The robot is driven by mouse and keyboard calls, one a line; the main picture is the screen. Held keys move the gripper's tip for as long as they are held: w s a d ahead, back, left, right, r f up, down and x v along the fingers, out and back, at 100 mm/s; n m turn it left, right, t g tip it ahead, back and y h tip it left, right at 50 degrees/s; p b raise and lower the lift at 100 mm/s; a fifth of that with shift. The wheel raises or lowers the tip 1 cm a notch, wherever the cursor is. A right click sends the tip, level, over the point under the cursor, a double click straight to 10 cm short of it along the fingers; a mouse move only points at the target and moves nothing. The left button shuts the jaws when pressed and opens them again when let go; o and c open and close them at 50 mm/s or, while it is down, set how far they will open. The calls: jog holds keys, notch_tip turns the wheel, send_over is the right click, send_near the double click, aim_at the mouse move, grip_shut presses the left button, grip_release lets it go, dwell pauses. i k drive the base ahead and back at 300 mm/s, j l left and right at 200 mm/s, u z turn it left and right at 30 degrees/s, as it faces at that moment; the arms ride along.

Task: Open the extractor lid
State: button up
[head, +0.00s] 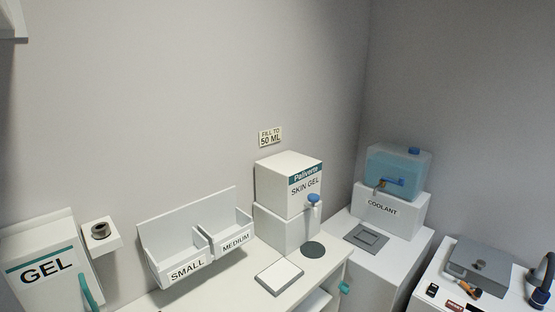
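No label naming an extractor can be read, so I cannot tell for sure that this is the extractor lid. A dark curved part (546,273) stands at its right and is cut off by the picture's edge. An orange and dark handle-like piece (465,288) is at the slab's front. My gripper is not in view.
A coolant tank (397,168) stands on a white block, with a grey square plate (366,237) before it. A flat white pad (279,277) lies on the counter.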

aim_at(486, 268)
jog(key=i+z, duration=0.35)
jog(key=i+l+z, duration=0.1)
jog(key=z, duration=0.25)
jog(key=i+j+z, duration=0.1)
jog(key=i+z, duration=0.2)
